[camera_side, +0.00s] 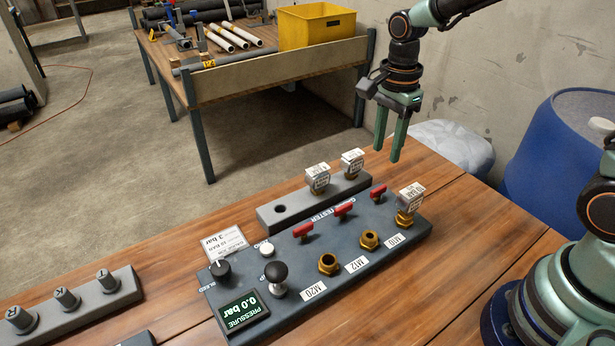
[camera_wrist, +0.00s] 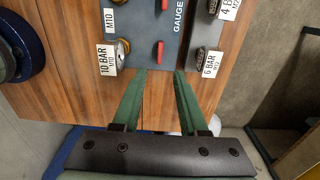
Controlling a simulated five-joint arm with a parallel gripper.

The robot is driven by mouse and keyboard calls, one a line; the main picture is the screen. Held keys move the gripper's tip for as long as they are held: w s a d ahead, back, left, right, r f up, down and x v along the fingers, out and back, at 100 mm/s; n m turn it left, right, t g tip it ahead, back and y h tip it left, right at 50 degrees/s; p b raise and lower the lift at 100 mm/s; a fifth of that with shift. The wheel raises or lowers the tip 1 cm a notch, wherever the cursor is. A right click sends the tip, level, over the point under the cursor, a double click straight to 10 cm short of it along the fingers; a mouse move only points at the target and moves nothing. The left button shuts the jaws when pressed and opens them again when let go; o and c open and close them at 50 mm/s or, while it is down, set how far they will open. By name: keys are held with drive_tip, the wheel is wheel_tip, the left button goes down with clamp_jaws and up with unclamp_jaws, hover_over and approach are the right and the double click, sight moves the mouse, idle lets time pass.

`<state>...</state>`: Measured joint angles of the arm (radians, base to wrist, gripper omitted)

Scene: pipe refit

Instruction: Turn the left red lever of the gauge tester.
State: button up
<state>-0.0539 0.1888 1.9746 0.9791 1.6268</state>
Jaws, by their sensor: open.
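The gauge tester (camera_side: 330,255) is a dark panel on the wooden bench. Three red levers lie along it: a left one (camera_side: 303,231), a middle one (camera_side: 344,210) and a right one (camera_side: 378,193) in the side view. Two show in the wrist view, one whole (camera_wrist: 160,52) and one (camera_wrist: 176,3) cut by the top edge. My gripper (camera_side: 387,156) is open and empty, pointing down above the bench, beyond the tester's right end and apart from the levers. In the wrist view my two green fingertips (camera_wrist: 162,76) are spread below the whole lever.
A 10 bar gauge (camera_side: 411,197) stands in the M10 socket near the right lever. A grey rack (camera_side: 268,220) behind the tester holds two gauges (camera_side: 318,179) (camera_side: 352,163). A black-knobbed handle (camera_side: 277,274) rises at the tester's left. Clear wood lies right of the tester.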

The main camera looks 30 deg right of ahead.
sight(379, 188)
wheel_tip(379, 188, down, 10)
drive_tip(key=shift+f, duration=0.1)
idle(0.4)
clamp_jaws()
